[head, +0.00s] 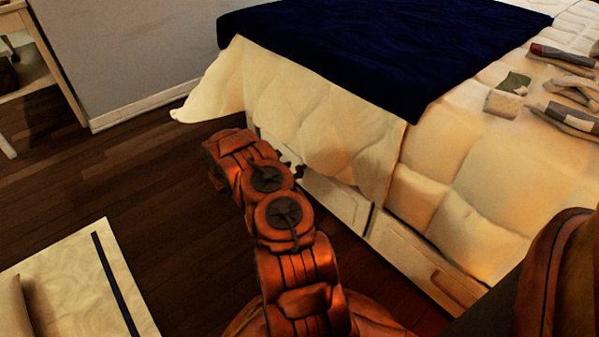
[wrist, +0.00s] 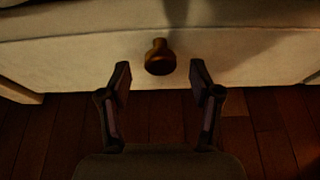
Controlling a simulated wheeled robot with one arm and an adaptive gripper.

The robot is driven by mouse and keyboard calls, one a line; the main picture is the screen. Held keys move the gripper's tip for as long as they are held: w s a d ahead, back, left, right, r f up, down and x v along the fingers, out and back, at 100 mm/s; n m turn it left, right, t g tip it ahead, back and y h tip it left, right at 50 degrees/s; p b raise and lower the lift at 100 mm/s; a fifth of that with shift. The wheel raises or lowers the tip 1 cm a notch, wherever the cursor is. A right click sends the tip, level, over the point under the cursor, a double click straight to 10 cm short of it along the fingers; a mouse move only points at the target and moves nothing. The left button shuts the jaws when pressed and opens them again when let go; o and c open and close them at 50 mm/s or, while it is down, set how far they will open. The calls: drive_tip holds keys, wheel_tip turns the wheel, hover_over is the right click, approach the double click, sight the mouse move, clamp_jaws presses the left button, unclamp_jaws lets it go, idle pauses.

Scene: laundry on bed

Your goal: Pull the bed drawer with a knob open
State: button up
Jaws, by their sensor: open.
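The bed drawer (wrist: 75,62) has a pale front with a round brass-brown knob (wrist: 159,57) in the wrist view. In the head view the drawer front (head: 335,197) shows below the hanging quilt, partly behind my arm, and its knob cannot be made out. My gripper (wrist: 160,75) is open, with one finger on each side of the knob and slightly below it in the picture. I see no contact with the knob. In the head view my gripper (head: 290,168) is mostly hidden behind my orange arm, near the bed's side.
Another bed drawer (head: 415,262) with a wooden handle (head: 455,290) is to the right. The quilt (head: 310,95) hangs over the bed's side. Folded clothes (head: 570,118) lie on the bed. A pale rug (head: 75,280) lies at lower left. Bare wood floor (head: 130,180) lies left of my arm.

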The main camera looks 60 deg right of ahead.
sight(298, 169)
drive_tip(key=shift+b+x, duration=0.55)
drive_tip(key=shift+x, duration=1.4)
clamp_jaws()
